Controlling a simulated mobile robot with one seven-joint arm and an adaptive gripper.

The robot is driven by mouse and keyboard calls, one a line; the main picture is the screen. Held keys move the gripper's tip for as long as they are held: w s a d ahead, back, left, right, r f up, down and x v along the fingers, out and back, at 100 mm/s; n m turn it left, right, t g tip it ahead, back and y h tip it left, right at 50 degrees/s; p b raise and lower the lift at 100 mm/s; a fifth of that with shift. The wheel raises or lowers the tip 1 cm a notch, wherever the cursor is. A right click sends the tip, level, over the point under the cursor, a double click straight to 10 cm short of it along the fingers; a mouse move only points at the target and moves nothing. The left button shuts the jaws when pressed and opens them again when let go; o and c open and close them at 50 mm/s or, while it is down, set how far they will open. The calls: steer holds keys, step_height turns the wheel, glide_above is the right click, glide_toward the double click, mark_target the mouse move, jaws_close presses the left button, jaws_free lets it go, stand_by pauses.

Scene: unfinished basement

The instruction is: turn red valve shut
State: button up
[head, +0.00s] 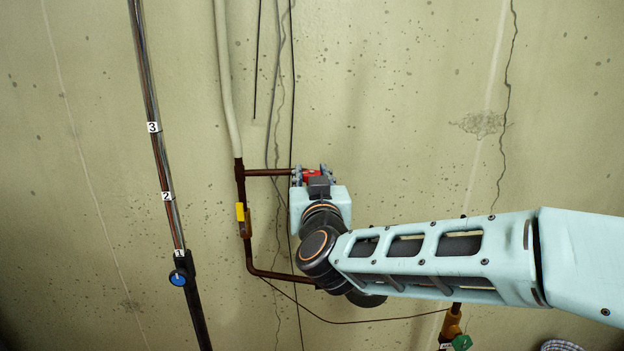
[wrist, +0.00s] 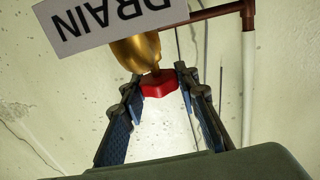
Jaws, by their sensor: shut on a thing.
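The red valve handle (wrist: 158,85) sits below a brass valve body (wrist: 137,58) in the wrist view. A tag reading DRAIN (wrist: 105,18) appears upside down over part of the brass body. My gripper (wrist: 161,79) has one blue-padded finger on each side of the red handle and is shut on it. In the head view a bit of the red handle (head: 311,174) shows at my gripper (head: 312,171), at the right end of a short copper branch pipe (head: 268,172). My wrist and gripper hide most of the valve there.
A yellow lever (head: 240,212) is on the copper pipe left of my gripper. A blue knob (head: 178,278) sits on a pipe with tags 1, 2 and 3 further left. A green handle (head: 461,343) is at the lower right, below my arm. Thin cables hang along the cracked wall.

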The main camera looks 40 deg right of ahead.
mark_target(311, 173)
stand_by(0.4)
steer(key=o, duration=1.2)
steer(key=shift+r, duration=0.1)
step_height(311, 173, up, 10)
steer(key=shift+f, duration=0.1)
steer(key=shift+w+a, duration=0.1)
